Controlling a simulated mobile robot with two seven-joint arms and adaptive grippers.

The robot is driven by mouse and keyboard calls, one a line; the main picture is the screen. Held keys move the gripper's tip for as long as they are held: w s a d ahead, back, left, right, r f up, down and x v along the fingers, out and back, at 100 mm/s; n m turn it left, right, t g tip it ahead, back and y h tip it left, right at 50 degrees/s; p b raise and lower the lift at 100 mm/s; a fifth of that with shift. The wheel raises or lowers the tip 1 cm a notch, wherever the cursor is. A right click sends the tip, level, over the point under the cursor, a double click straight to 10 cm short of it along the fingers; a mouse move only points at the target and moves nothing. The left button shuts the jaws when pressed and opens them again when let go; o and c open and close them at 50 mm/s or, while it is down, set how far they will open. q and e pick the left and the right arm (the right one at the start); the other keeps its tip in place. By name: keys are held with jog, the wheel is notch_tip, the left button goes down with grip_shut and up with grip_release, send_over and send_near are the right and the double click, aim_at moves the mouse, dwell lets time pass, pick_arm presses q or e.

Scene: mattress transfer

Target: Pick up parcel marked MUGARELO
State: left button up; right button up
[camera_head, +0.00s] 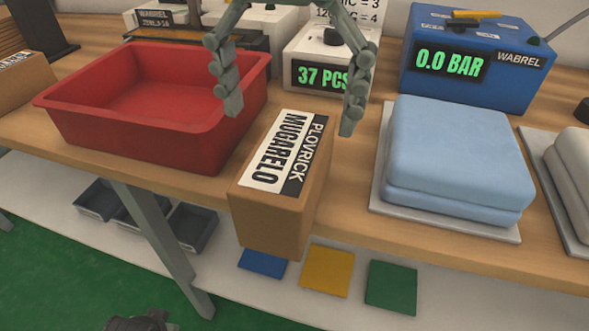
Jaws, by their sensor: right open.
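The parcel marked MUGARELO (283,215) is a brown box at the bench's front edge. Its top carries a white label with MUGARELO and a black strip with PLOVRICK. Its near face reaches below the bench edge in the picture; how it is supported there is hidden. My right gripper (290,117) comes down from the top of the view, open and empty. Its two jointed fingers are spread wide, one to each side of the parcel's far end, apart from it.
A red bin (130,142) stands close left of the parcel. Folded light-blue pads (455,155) lie on a grey plate to the right. Behind are a 37 PCS counter (312,52) and a blue WABREL box (468,85). Coloured squares lie on the shelf below.

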aim_at(289, 146)
notch_tip(289, 146, down, 7)
jog(key=shift+w+r+p, duration=0.15)
jog(key=shift+r+p, duration=0.05)
jog(key=shift+p, duration=0.2)
jog(key=shift+f, duration=0.5)
jog(key=c, duration=1.6)
pick_arm(q)
jog(key=shift+x, duration=0.75)
pick_arm(e)
jog(key=shift+c, duration=0.3)
pick_arm(q)
jog(key=shift+d+f, duration=0.1)
jog(key=shift+d, duration=0.05)
pick_arm(e)
jog(key=shift+r, duration=0.2)
